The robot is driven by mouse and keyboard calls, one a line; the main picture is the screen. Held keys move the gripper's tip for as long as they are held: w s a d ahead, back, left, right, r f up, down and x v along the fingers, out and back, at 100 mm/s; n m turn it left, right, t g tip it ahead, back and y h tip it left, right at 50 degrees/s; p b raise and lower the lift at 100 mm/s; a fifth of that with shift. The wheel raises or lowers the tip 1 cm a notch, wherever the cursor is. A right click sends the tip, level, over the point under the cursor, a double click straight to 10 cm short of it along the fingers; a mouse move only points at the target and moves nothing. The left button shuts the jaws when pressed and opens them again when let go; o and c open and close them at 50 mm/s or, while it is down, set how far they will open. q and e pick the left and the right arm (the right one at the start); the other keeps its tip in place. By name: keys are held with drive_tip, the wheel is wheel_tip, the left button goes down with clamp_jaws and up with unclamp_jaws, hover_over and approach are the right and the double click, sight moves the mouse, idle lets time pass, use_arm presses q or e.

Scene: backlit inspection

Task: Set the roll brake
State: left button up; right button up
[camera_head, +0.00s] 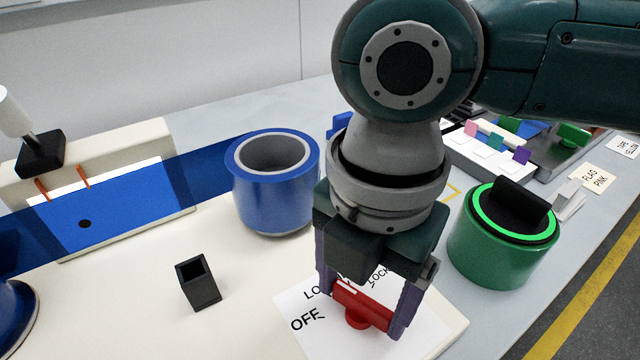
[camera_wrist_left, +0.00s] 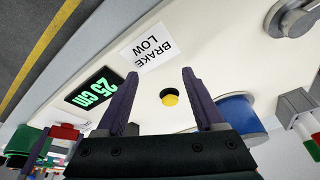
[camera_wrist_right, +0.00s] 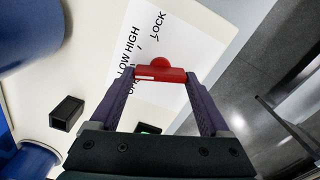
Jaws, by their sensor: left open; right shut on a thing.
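The red brake handle (camera_head: 362,308) is mounted on a white dial plate (camera_head: 290,298) printed with OFF, LOCK and partly hidden words. My right gripper (camera_head: 361,312) is shut on the handle, one finger at each end. In the right wrist view the handle (camera_wrist_right: 160,74) lies between the fingertips, its white mark near the left finger; LOW, HIGH and LOCK show beyond. I cannot tell which word the mark points at. A card reading BRAKE LOW (camera_wrist_left: 147,46) shows in the left wrist view. My left gripper (camera_wrist_left: 160,82) is open and empty above the panel.
A blue roll (camera_head: 275,185) with a blue web (camera_head: 110,215) stands at left. A black square holder (camera_head: 198,284) is on the cream panel. A green cylinder (camera_head: 500,250) stands right of my right gripper. A display reading 25 cm (camera_wrist_left: 95,92) and a yellow button (camera_wrist_left: 170,97) show.

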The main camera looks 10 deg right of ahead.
drive_tip(key=c, duration=0.6)
use_arm(q)
drive_tip(key=shift+d+r+p, duration=0.1)
drive_tip(key=shift+r+p, duration=0.85)
use_arm(e)
drive_tip(key=shift+o, duration=0.2)
drive_tip(key=shift+r+m, duration=0.25)
drive_tip(key=shift+m, duration=0.35)
drive_tip(key=m+p, duration=0.5)
drive_tip(key=shift+a, duration=0.1)
drive_tip(key=m+p, duration=0.4)
drive_tip(key=m, duration=0.1)
drive_tip(key=shift+w, duration=0.1)
drive_tip(key=m+p, duration=0.1)
drive_tip(key=m, duration=0.2)
drive_tip(key=shift+f, duration=0.1)
use_arm(q)
wheel_tip(320, 180, up, 11)
drive_tip(key=p, duration=0.1)
use_arm(e)
drive_tip(key=shift+w+m, duration=0.1)
drive_tip(key=shift+m, duration=0.8)
drive_tip(key=shift+f, duration=0.1)
drive_tip(key=o, duration=1.2)
